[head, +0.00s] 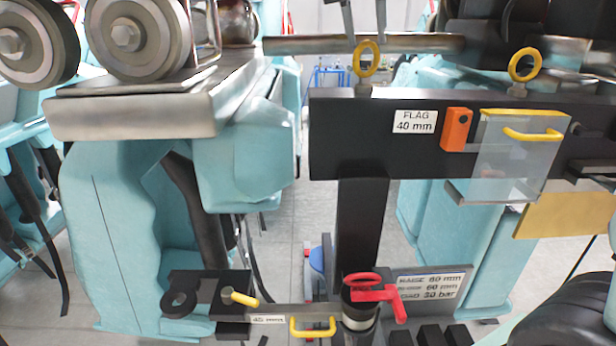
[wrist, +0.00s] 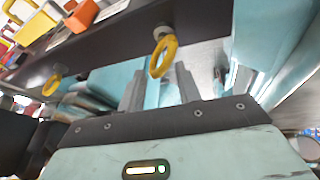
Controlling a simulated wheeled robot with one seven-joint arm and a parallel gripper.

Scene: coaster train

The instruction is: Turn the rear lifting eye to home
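Two yellow ring-shaped lifting eyes stand on top of a black beam. The left eye (head: 366,58) looks narrowed, its ring turned partly away from the head camera; the right eye (head: 525,65) looks rounder. Nothing visible labels either as the rear one. My gripper (head: 367,37) comes down from above with its two grey fingers apart, just over the left eye. In the wrist view, my gripper (wrist: 159,76) is open, and a near eye (wrist: 162,57) lies just past the fingertips, in line with the gap. The other eye (wrist: 52,85) is farther left. Contact is not visible.
The black beam (head: 350,135) carries an orange block (head: 456,129) and a clear cover (head: 510,160) with a yellow handle. A grey bar (head: 290,46) runs behind the left eye. A red handle (head: 375,290) is below. Wheels (head: 140,35) stand at upper left.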

